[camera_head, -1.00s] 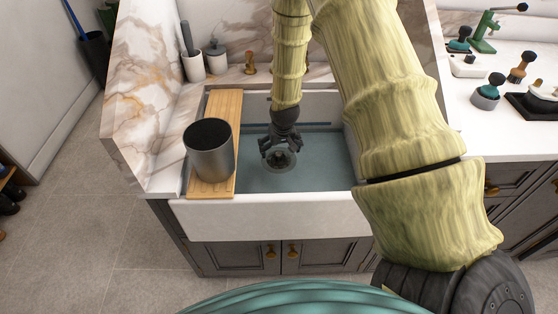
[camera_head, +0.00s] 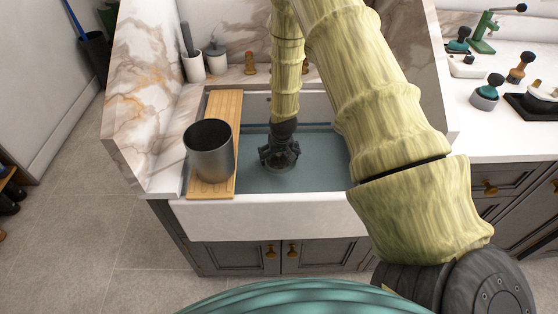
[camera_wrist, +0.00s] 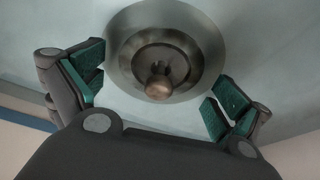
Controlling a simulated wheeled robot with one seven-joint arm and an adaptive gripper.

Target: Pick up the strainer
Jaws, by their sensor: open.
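The strainer (camera_wrist: 176,60) sits in the drain at the bottom of the sink, a round metal piece with a brownish knob in its middle. It shows in the wrist view between and just beyond my fingers; in the head view my gripper covers most of it. My gripper (camera_head: 279,160) points down into the sink, over the strainer. In the wrist view its two green-padded fingers (camera_wrist: 158,92) are spread wide, one on each side of the knob, with nothing held.
The white sink (camera_head: 275,210) has walls around my gripper. A wooden board (camera_head: 222,180) lies across its left side and bears a dark metal cup (camera_head: 211,163). Taps (camera_head: 250,66) stand behind the sink. The sink floor right of the gripper is clear.

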